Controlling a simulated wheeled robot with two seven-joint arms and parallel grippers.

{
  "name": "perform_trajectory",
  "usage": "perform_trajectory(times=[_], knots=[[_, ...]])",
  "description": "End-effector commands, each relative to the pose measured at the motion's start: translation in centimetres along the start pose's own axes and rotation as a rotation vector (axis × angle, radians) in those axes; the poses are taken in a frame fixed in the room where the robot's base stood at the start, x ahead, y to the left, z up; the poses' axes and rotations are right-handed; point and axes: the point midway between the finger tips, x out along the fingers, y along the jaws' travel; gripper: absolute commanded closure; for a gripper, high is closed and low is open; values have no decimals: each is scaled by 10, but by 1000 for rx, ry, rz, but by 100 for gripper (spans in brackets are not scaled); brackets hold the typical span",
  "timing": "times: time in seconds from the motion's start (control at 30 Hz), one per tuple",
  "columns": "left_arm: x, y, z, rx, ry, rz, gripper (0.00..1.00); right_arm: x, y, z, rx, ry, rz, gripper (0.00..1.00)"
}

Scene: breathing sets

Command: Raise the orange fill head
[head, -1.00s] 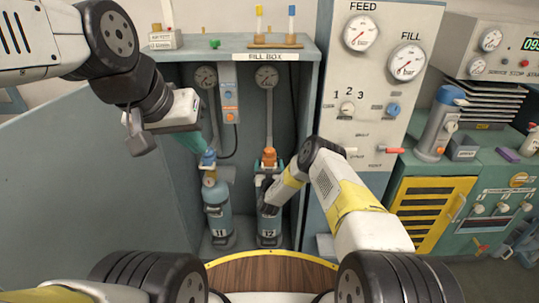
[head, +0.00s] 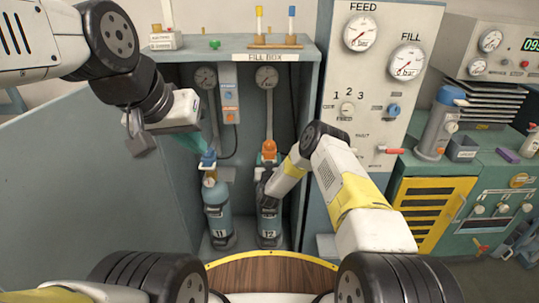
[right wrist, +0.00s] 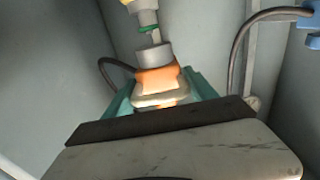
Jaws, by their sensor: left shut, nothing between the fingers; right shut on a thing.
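The join between head and cylinder valve is partly hidden by my gripper in the head view. My left gripper (head: 192,141) is shut and empty, at the upper left of the blue fill head (head: 208,157). The blue head is on top of cylinder 11 (head: 217,215).
The fill box (head: 310,90) walls stand close around both cylinders, with its open door (head: 90,170) at left. A control panel (head: 365,120) with gauges stands right of it. Dark hoses run down inside the box. A yellow louvred cabinet (head: 432,212) is at the right.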

Motion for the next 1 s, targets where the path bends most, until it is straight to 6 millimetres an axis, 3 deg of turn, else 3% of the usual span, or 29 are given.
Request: perform_trajectory(times=[0.03, 0.1, 0.3, 0.43, 0.73, 0.77, 0.87, 1.0], knots=[[0, 0, 0, 0, 0, 0, 100, 2, -1, -22, 1, 12, -1, 100], [0, 0, 0, 0, 0, 0, 100, 2, -1, -42, 0, 13, -2, 100], [0, 0, 0, 0, 0, 0, 100, 2, -1, -85, 1, 12, 0, 100], [0, 0, 0, 0, 0, 0, 100, 1, -1, -96, 1, 12, 0, 100], [0, 0, 0, 0, 0, 0, 100, 2, -1, -99, 2, 17, 1, 100], [0, 0, 0, 0, 0, 0, 100, 2, -1, -99, 2, 17, 1, 30], [0, 0, 0, 0, 0, 0, 100, 1, -1, -98, 2, 15, 1, 12], [0, 0, 0, 0, 0, 0, 100, 1, 0, -96, 1, 10, 1, 12]])
